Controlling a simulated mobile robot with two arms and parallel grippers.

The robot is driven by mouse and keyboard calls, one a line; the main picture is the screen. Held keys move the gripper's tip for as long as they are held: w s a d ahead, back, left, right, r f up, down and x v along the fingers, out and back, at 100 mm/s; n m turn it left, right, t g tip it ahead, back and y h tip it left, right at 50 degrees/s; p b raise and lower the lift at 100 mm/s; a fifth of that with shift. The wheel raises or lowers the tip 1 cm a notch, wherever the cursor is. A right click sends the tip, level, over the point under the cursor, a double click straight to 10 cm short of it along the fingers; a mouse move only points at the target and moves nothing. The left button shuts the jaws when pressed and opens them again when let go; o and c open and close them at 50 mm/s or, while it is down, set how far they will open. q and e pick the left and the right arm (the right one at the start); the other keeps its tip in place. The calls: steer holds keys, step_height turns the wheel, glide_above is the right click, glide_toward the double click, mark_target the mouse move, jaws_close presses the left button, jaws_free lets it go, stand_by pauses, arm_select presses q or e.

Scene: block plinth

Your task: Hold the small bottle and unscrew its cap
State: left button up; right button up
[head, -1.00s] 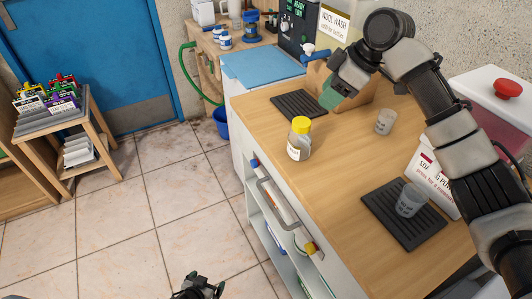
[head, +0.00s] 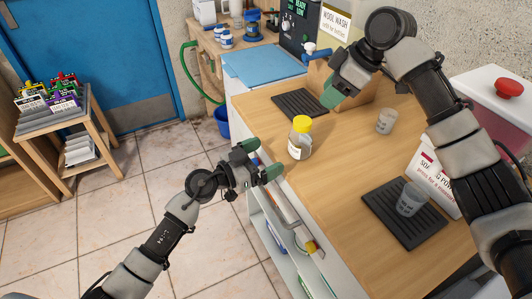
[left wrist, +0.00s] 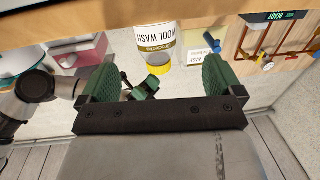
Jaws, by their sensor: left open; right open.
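The small bottle (head: 299,146) is clear with a white label and stands upright near the left edge of the wooden counter. Its yellow cap (head: 303,123) is on top. My left gripper (head: 261,160) is open and empty, left of the bottle, just off the counter edge and apart from it. In the left wrist view the bottle (left wrist: 154,40) shows upside down beyond and between the green fingers, its label reading "WOOL WASH". My right gripper (head: 334,97) is open above the counter, behind and right of the bottle, apart from it; its fingers are partly hidden.
The counter (head: 335,165) has a ribbed black mat (head: 300,104) behind the bottle and another mat (head: 429,232) in front right with a clear cup (head: 411,198). A second cup (head: 386,121) stands to the right. A drawer handle (head: 275,200) juts from the counter's left side.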

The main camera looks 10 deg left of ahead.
mark_target(302, 137)
arm_select(q)
steer(key=x, duration=0.3)
steer(key=r+x, duration=0.1)
steer(key=x, duration=0.7)
steer(key=shift+s+d+r, duration=0.15)
steer(key=shift+d, duration=0.15)
